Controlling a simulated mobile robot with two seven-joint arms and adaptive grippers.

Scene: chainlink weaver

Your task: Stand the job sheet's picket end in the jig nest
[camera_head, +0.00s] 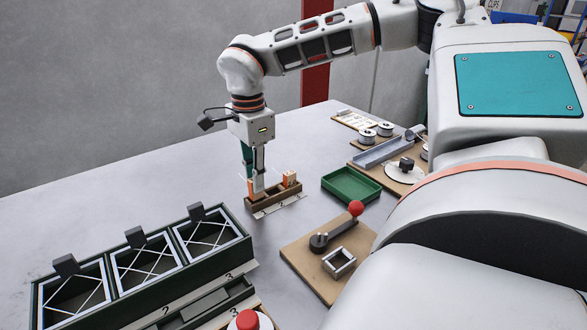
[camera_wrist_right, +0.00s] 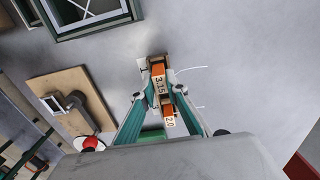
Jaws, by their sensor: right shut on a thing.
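My right gripper (camera_head: 256,186) points down at a small wooden rack (camera_head: 264,207) on the table. It is shut on an orange-and-wood block (camera_head: 259,187), which stands at the rack's left end; whether it is clear of its slot cannot be told. In the right wrist view my fingers (camera_wrist_right: 161,91) flank this block, marked 3.15 (camera_wrist_right: 160,78). A second orange block (camera_head: 290,178), marked 2.0 in the wrist view (camera_wrist_right: 169,122), stands at the rack's other end. A square metal frame (camera_head: 339,263), apparently the jig nest, looks empty on a wooden board (camera_head: 300,262). My left gripper is out of view.
A lever with a red knob (camera_head: 356,208) stands beside the metal frame. A green tray (camera_head: 351,185) lies right of the rack. A dark green bin unit (camera_head: 150,290) with crossed-wire openings fills the front left. A metal channel and spools (camera_head: 367,137) are at the back right.

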